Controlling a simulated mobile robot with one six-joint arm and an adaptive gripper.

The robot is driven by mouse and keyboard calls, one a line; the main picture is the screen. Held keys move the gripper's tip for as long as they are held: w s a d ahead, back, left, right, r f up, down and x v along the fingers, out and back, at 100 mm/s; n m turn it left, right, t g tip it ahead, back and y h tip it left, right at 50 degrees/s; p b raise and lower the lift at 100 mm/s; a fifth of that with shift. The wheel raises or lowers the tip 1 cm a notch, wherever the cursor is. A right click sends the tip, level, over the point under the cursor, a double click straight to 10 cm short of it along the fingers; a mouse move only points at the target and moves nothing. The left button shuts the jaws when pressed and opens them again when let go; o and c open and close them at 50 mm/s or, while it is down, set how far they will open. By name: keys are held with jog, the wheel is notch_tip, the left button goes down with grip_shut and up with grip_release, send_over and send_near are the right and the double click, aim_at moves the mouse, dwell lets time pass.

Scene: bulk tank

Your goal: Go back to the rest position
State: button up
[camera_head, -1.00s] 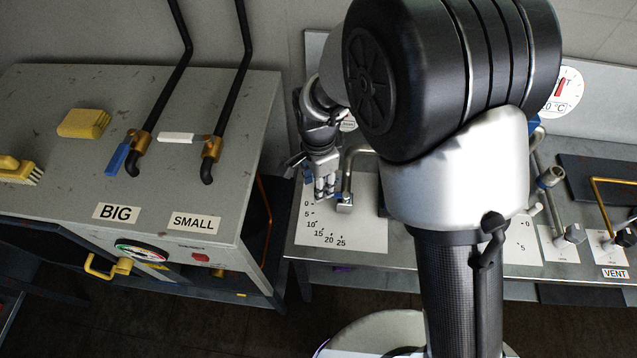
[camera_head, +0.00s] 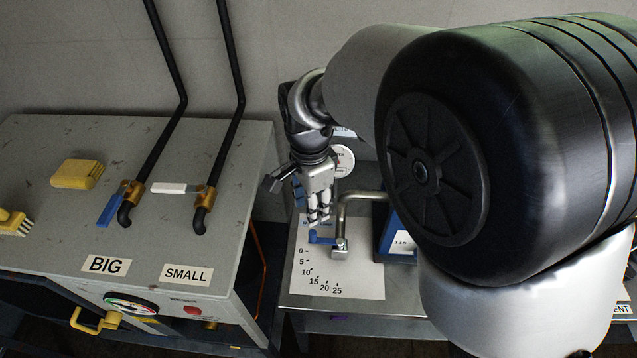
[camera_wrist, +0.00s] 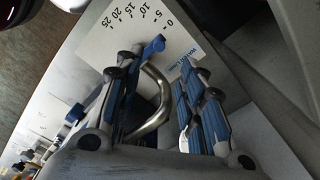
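My gripper (camera_head: 318,222) is in the middle of the head view, pointing down above a steel bench, beside a bent metal spout (camera_head: 345,215). In the wrist view my gripper (camera_wrist: 172,72) has its two blue-padded fingers apart, with open space between them. The curved spout (camera_wrist: 158,100) shows between and beyond the fingers there. A blue lever (camera_head: 322,238) sits by the foot of the spout, just below my fingertips, and it also shows in the wrist view (camera_wrist: 154,46). I cannot tell whether a finger touches it. No object is held.
A white scale card (camera_head: 350,280) marked 0 to 25 lies under the spout. My arm hides much of the right side.

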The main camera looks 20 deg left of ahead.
jog(key=d+r+n+t, duration=0.1)
jog(key=d+r+n, duration=0.1)
jog(key=d+r, duration=0.6)
jog(key=s+d+r+n+t, duration=0.1)
jog(key=s+d+r+n, duration=0.1)
jog(key=s+d, duration=0.5)
jog(key=s+d+r+n+t, duration=0.2)
jog(key=s+d, duration=0.5)
jog(key=d, duration=0.6)
jog(key=r+n, duration=0.1)
jog(key=n, duration=0.1)
jog(key=shift+s+d+r+n+t, duration=0.15)
jog(key=shift+s+d+n+t, duration=0.05)
jog(key=shift+d+n+t, duration=0.1)
